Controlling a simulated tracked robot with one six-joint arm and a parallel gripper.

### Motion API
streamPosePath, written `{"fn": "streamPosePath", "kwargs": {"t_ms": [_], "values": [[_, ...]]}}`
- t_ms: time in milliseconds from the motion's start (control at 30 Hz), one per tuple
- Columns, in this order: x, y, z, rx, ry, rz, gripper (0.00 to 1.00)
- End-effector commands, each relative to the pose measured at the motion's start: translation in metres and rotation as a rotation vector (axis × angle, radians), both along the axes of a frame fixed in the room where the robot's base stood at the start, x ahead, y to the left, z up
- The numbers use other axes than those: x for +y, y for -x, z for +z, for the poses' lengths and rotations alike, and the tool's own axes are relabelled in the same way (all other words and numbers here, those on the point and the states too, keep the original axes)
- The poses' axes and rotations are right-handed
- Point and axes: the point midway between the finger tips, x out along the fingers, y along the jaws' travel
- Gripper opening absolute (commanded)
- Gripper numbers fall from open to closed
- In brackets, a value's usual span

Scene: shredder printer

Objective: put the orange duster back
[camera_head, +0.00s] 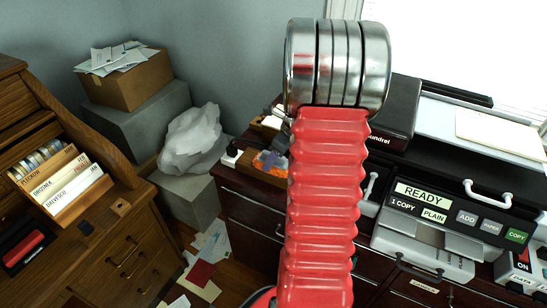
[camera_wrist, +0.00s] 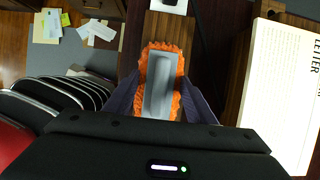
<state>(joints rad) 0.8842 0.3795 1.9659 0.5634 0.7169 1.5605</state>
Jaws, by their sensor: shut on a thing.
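The orange duster (camera_wrist: 160,80) has a fluffy orange rim and a smooth grey back. In the wrist view it sits between the two dark fingers of my gripper (camera_wrist: 160,100), which is shut on it. In the head view only a bit of the orange duster (camera_head: 263,159) shows, with a blue-grey finger beside it, left of my red arm, which hides the rest. It is over or at a wooden tray (camera_head: 244,168) on the dark cabinet. I cannot tell whether it touches the wood.
A copier (camera_head: 440,215) with a READY panel stands right of my arm. A black box (camera_head: 398,110) stands behind it. A small white-topped item (camera_head: 231,154) sits at the cabinet's left edge. A wooden desk (camera_head: 95,230) with file cards is at left. Papers (camera_head: 205,255) litter the floor.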

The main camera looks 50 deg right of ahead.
Motion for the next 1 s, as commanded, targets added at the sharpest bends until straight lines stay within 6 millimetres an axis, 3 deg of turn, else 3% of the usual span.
{"fn": "streamPosePath", "kwargs": {"t_ms": [233, 267, 500, 833, 1000], "values": [[0.000, 0.000, -0.001, 0.000, 0.000, -0.001, 0.29], [0.000, 0.000, -0.001, 0.000, 0.000, -0.001, 0.52], [0.000, 0.000, -0.001, -0.001, -0.001, -0.001, 0.68], [0.000, 0.000, 0.002, -0.001, 0.000, -0.001, 0.69], [-0.002, 0.004, 0.015, -0.004, 0.001, -0.002, 0.69]]}}
